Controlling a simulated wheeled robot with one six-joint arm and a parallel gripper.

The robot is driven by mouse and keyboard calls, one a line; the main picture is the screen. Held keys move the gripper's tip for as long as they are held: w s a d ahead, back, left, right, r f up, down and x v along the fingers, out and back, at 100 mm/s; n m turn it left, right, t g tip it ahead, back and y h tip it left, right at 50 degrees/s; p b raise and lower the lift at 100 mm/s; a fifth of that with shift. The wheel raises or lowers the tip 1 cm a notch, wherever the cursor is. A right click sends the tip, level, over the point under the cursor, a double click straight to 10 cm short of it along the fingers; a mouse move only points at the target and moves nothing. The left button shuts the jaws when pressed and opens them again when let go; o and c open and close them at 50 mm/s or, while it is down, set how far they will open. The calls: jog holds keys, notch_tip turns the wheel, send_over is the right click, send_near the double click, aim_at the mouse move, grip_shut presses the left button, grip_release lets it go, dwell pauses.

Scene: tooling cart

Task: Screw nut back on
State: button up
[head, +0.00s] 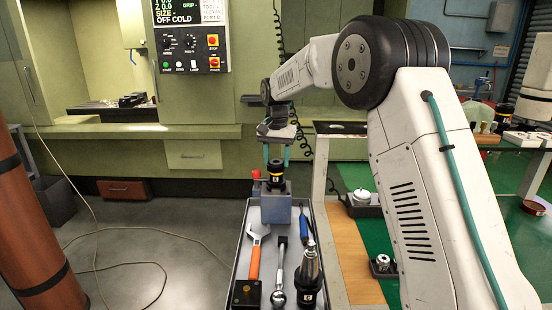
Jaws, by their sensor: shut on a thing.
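My gripper (276,160) points straight down over the far end of the tooling cart, its two teal fingers on either side of a dark round nut (276,166). It is shut on the nut. The nut is at the top of a black tool holder (276,178) with a yellow ring. The holder stands upright in a grey block fixture (275,208). The nut and holder look in line; at this size I cannot tell whether the nut sits on the thread or just above it.
The cart tray (236,262) holds an orange-handled wrench (254,262), a ratchet (280,268), a blue-handled tool (304,228) and a second tool holder (309,275). A red-capped item (256,178) stands close left of the fixture. A machine panel (190,38) is behind.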

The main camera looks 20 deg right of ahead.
jog(key=shift+m, duration=0.5)
jog(key=m, duration=0.4)
jog(key=shift+s+d, duration=0.1)
jog(key=shift+m, duration=0.8)
jog(key=m, duration=0.2)
jog(key=shift+m, duration=0.3)
jog(key=m, duration=0.3)
jog(key=shift+s, duration=0.1)
jog(key=shift+m, duration=0.7)
jog(key=m, duration=0.5)
jog(key=shift+s, duration=0.15)
